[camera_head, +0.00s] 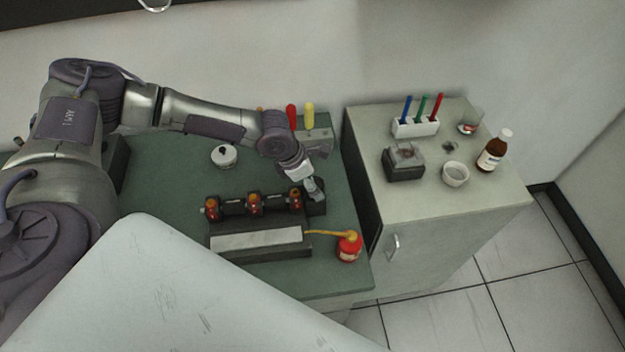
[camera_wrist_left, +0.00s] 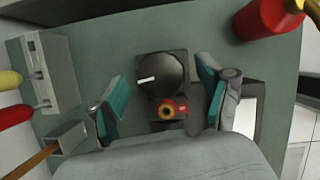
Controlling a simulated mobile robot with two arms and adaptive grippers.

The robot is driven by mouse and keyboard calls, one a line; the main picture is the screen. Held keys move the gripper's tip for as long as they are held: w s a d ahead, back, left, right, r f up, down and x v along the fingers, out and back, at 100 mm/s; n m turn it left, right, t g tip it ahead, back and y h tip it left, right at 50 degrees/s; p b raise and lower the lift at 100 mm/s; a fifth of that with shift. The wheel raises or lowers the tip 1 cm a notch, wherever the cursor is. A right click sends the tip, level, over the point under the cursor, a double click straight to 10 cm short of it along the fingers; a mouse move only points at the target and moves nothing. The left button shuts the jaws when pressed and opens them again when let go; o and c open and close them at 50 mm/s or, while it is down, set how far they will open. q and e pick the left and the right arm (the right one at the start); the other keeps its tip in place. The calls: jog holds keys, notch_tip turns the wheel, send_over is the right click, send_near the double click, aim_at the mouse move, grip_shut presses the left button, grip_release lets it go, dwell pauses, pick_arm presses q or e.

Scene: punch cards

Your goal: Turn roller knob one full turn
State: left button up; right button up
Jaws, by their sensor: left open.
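The round black roller knob (camera_wrist_left: 162,75) has a white pointer mark that points left in the left wrist view. In the head view, the knob (camera_head: 317,209) is partly hidden at the right end of the roller device (camera_head: 306,246). My left gripper (camera_head: 313,188) reaches down over it from behind. In the wrist view, the teal-padded fingers of the left gripper (camera_wrist_left: 159,79) are open, one on each side of the knob, with gaps visible. A red and brass fitting (camera_wrist_left: 171,109) sits beside the knob. My right gripper is not in view.
A red oiler bottle with a yellow spout (camera_head: 349,248) stands right of the device. Red and yellow-handled tools (camera_head: 309,116) stand in a block behind. A round white-topped tin (camera_head: 223,156) is at left. The side cabinet (camera_head: 450,211) holds pens, a bottle and a bowl.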

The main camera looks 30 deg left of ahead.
pick_arm(q)
jog(key=v, duration=0.7)
jog(key=shift+r, duration=0.15)
